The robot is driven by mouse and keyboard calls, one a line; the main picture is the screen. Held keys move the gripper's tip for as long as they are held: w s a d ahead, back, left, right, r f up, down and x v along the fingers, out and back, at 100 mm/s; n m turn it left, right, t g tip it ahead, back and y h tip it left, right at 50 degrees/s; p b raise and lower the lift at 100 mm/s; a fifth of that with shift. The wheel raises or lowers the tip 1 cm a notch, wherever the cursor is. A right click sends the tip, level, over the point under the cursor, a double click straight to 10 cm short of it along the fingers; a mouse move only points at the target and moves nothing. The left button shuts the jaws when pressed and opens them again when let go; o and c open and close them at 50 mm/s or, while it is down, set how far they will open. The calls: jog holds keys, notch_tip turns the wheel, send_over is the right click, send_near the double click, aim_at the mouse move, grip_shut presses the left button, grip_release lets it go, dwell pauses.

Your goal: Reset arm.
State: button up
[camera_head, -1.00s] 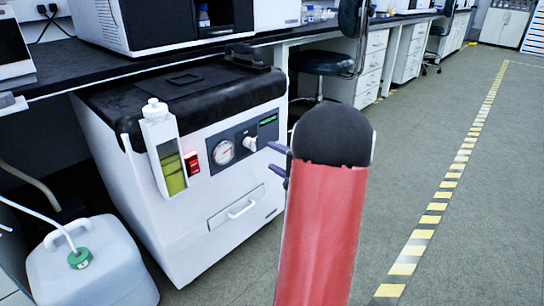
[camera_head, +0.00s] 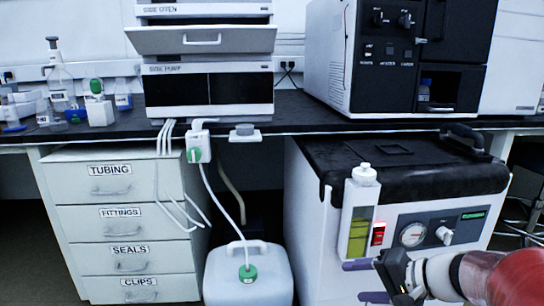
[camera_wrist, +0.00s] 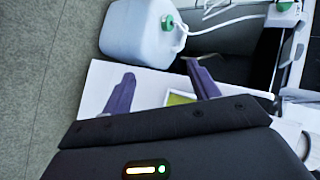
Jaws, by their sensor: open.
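My gripper (camera_head: 366,281) shows at the lower right of the head view, in front of the white pump cabinet (camera_head: 320,250) with the black top. Its two purple fingers are spread apart with nothing between them. In the wrist view my gripper (camera_wrist: 160,86) also shows open and empty, with the white cabinet front and a bit of the yellow-green reservoir behind the fingers. My red and white arm comes in from the right edge of the head view.
A white jug (camera_head: 225,280) with a green cap and tube stands on the floor left of the cabinet. A drawer unit (camera_head: 120,225) stands farther left under the dark bench (camera_head: 290,112). Stacked instruments (camera_head: 205,65) stand on the bench. The wrist view shows clear floor (camera_wrist: 40,70) at left.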

jog(key=s+a+n+g+h, duration=0.1)
jog(key=s+a+n+h, duration=0.25)
jog(key=s, duration=0.35)
jog(key=s+a+n+g+h, duration=0.1)
jog(key=s+a+n+h, duration=0.1)
jog(key=s+n+h, duration=0.45)
notch_tip(320, 180, up, 14)
jog(key=s+m+y+p, duration=0.1)
jog(key=m+p, duration=0.1)
jog(key=p, duration=1.1)
jog(key=shift+s+d+f+m, duration=0.15)
jog(key=shift+d+f+m, duration=0.05)
jog(key=shift+d+m, duration=0.15)
